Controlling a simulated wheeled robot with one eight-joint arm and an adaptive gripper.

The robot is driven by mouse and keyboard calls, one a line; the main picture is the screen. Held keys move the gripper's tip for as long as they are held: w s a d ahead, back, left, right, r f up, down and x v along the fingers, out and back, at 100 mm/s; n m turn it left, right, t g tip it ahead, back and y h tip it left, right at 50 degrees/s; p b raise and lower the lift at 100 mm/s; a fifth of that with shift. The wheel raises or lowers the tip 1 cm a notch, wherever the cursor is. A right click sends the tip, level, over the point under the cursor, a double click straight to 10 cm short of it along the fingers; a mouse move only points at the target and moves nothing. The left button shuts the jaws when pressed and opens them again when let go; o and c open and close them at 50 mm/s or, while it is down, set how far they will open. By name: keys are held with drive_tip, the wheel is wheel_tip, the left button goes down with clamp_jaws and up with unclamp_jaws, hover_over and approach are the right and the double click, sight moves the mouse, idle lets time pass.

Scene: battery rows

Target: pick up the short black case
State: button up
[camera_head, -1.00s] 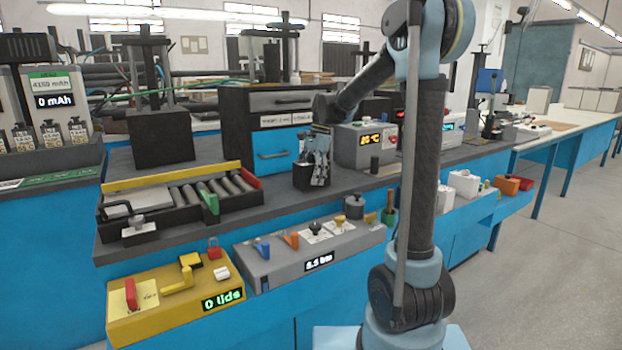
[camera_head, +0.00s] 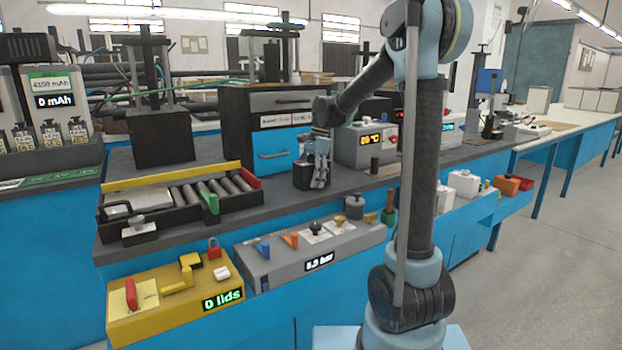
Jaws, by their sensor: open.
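The short black case (camera_head: 302,177) stands upright on the grey bench top, in front of the blue drawer unit. My gripper (camera_head: 319,184) points down at the case's right front side, with its fingers overlapping the case in the picture. The fingers hide part of the case. The jaws are open, and I cannot tell whether a finger touches the case.
A roller tray (camera_head: 180,205) with a yellow rail lies to the left. A grey heater box (camera_head: 362,145) stands behind right, and a small dark cylinder (camera_head: 374,167) stands right of my gripper. Yellow (camera_head: 170,305) and grey (camera_head: 310,250) control panels are in front.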

drive_tip(key=c, duration=1.3)
